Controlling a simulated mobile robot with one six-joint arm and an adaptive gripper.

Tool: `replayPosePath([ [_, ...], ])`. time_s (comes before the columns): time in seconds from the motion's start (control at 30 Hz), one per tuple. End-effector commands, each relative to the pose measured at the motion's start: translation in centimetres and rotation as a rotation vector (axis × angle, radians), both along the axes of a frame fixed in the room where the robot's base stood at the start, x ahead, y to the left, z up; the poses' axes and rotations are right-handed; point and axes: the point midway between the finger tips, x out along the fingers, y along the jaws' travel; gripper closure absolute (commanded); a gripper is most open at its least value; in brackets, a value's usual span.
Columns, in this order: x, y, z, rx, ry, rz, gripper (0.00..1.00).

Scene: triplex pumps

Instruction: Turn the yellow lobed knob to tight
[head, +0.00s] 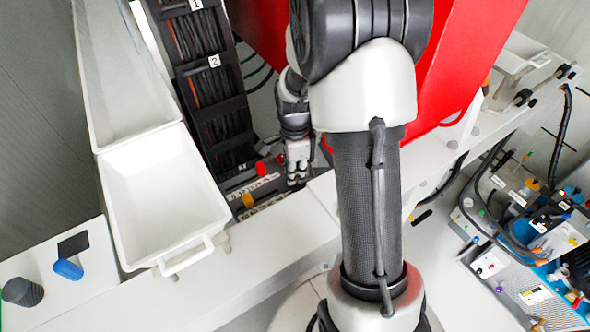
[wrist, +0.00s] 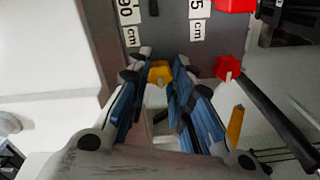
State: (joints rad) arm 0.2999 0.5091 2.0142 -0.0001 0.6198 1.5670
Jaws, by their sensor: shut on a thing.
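The yellow knob (wrist: 159,72) shows in the wrist view between the tips of my gripper's blue-padded fingers, below two white "cm" labels. My gripper (wrist: 163,66) is shut on it, with a finger on either side. The fingers hide much of the knob, so its lobes and turn angle cannot be made out. In the head view my gripper (head: 297,178) points down beside the cable rack; the knob in its grip cannot be made out there.
A red knob (wrist: 229,67) is close right of the fingers, with a dark bar beside it. A yellow strip (wrist: 235,125) lies below it. A white tray (head: 160,200) stands left in the head view, beside the black cable rack (head: 212,85). A blue-fitted bench (head: 530,240) is at right.

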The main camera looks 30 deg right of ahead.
Motion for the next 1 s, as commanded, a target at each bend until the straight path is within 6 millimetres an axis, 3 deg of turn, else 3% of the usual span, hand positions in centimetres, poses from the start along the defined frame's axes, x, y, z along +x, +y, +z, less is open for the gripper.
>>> replayPosePath([
  [0.17, 0.4, -0.1, 0.2, -0.003, -0.011, 0.000, 1.00],
  [0.2, 0.4, -0.1, 0.2, -0.003, -0.011, 0.000, 0.77],
  [0.5, 0.2, 0.0, 0.1, -0.001, -0.005, 0.001, 0.58],
  [0.83, 0.1, 0.0, 0.2, -0.001, -0.003, 0.001, 0.58],
  [1.0, 0.2, -0.1, 2.2, -0.002, -0.007, 0.001, 0.58],
])
